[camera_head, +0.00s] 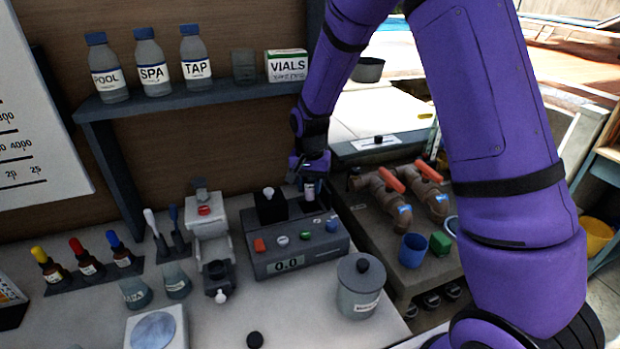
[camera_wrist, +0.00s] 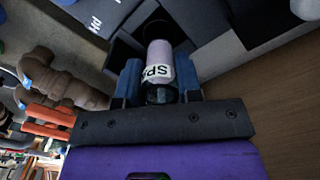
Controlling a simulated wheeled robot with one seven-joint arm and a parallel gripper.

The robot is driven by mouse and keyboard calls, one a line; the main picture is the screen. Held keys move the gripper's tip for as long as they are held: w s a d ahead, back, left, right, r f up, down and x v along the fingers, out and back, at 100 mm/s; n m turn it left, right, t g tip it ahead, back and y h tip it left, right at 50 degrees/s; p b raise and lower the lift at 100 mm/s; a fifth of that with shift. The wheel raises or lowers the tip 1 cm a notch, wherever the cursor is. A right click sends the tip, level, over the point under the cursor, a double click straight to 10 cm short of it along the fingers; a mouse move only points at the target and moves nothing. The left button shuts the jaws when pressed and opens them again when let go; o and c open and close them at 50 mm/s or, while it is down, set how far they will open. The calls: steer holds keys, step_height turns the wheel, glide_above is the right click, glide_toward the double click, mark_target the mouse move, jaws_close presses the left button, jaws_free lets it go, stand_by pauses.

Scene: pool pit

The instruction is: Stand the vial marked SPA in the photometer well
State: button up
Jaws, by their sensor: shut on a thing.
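The vial marked SPA (camera_wrist: 159,56) has a pale lilac body, a white label and a dark cap. My gripper (camera_wrist: 159,80) is shut on it near the cap end, with one blue finger on each side. In the head view my gripper (camera_head: 308,177) holds the vial (camera_head: 309,191) roughly upright over the back right of the grey photometer (camera_head: 290,258), whose display reads 0.0. In the wrist view the dark round well (camera_wrist: 157,29) lies just beyond the vial's far end. I cannot tell whether the tip has entered it.
A black block with a white knob (camera_head: 270,206) stands on the photometer left of the vial. A shelf (camera_head: 200,93) with POOL, SPA and TAP bottles is behind. A lidded grey jar (camera_head: 360,285) stands in front right; pipes with red handles (camera_head: 392,180) are at the right.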

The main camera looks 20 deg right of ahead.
mark_target(310, 196)
steer(key=shift+f, duration=0.7)
steer(key=shift+f, duration=1.15)
